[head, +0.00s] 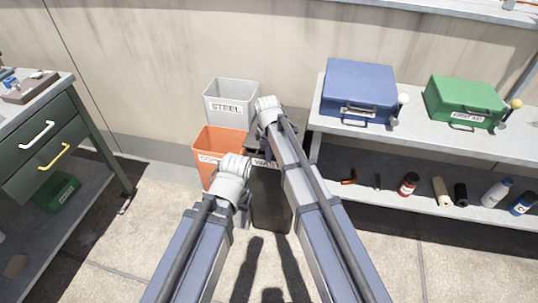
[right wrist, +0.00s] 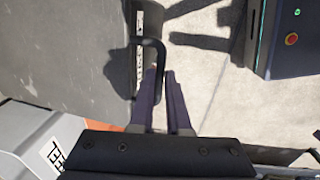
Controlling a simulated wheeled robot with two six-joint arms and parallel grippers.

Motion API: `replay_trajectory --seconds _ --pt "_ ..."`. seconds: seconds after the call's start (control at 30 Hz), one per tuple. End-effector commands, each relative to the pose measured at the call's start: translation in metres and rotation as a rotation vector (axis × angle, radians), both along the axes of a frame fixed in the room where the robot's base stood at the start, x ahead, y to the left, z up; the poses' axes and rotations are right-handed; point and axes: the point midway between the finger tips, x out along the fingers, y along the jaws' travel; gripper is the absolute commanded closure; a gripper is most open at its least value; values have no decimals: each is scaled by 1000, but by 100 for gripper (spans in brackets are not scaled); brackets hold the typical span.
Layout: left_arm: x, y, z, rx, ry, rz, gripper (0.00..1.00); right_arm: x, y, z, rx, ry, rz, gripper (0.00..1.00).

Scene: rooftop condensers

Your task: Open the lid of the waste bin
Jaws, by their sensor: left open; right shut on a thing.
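The waste bin (head: 268,200) is a dark grey upright box below the wall, left of the shelf bench, partly hidden by my arms. Its lid (right wrist: 70,50) fills the left of the right wrist view, with a black bar handle (right wrist: 150,42) at its front edge. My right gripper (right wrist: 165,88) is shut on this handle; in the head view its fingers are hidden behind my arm. I cannot tell whether the lid is slightly raised. My left gripper (head: 243,208) is open, in front of the bins, its fingers mostly hidden by its own wrist.
A grey-white STEEL bin (head: 232,101) and an orange bin (head: 212,145) stand left of the waste bin. The bench (head: 450,142) on the right holds a blue case (head: 358,88) and a green case (head: 463,98), with bottles below. A drawer cabinet (head: 45,140) stands left. Floor between is clear.

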Motion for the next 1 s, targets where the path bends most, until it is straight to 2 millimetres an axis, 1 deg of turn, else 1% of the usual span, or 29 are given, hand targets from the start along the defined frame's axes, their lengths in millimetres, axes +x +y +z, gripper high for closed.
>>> replay_trajectory --seconds 0.03,0.1,0.27,0.5,0.7,0.83,1.0 --pt "0 0 22 0 0 0 50 6 -1 22 9 23 -2 100" --pt "0 0 38 0 0 0 50 7 -2 38 10 31 0 100" --pt "0 0 74 0 0 0 50 19 -5 73 9 29 0 100" --pt "0 0 120 0 0 1 50 42 -13 119 8 23 -2 100" --pt "0 0 149 0 0 1 50 62 -20 148 5 22 -2 100" --pt "0 0 162 0 0 1 50 73 -24 161 4 22 -3 100" --pt "0 0 172 0 0 1 50 83 -28 172 3 22 -4 100"
